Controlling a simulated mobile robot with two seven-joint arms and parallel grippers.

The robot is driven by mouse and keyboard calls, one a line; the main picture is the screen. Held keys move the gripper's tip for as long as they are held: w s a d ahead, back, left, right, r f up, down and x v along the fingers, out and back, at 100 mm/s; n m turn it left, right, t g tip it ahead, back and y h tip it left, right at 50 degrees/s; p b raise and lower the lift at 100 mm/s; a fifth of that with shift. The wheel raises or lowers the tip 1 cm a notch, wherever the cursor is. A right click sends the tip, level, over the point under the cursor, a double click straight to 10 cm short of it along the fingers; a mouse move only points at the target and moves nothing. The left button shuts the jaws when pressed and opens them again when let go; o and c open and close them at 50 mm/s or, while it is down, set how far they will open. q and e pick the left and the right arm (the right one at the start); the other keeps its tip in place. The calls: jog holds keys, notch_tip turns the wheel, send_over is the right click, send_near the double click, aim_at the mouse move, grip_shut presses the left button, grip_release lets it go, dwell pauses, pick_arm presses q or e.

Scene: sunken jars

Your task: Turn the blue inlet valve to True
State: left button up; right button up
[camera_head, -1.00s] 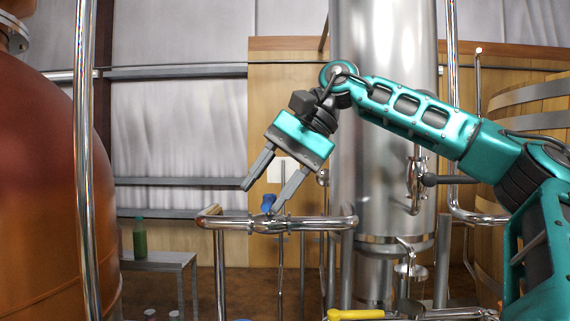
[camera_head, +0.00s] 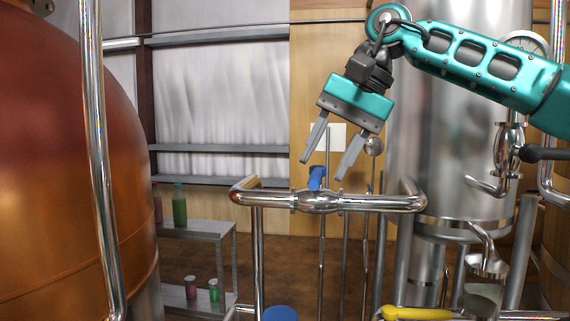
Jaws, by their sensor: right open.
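The blue inlet valve handle (camera_head: 317,178) stands on a shiny horizontal metal pipe (camera_head: 380,203), near the middle of the view. The handle points upward with a slight tilt. My right gripper (camera_head: 322,170) comes in from the upper right, pointing down and to the left. Its two fingers are apart and nothing is between them. The fingertips appear just above the blue handle in the picture; whether they touch it I cannot tell, but a gap seems to show. My left gripper is not in view.
A large copper tank (camera_head: 60,170) with a vertical pipe (camera_head: 95,150) fills the left. A steel column (camera_head: 460,150) stands behind on the right. A yellow handle (camera_head: 417,314) and a blue round object (camera_head: 279,314) show at the bottom edge. A shelf (camera_head: 200,229) holds bottles and jars.

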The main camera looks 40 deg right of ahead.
aim_at(318, 173)
jog(key=shift+w+a+f, duration=0.2)
jog(key=shift+w+f, duration=0.05)
jog(key=shift+f, duration=0.4)
jog(key=shift+b+x, duration=0.35)
jog(key=shift+x, duration=0.6)
jog(key=shift+w+f, duration=0.2)
jog(key=shift+f, duration=0.15)
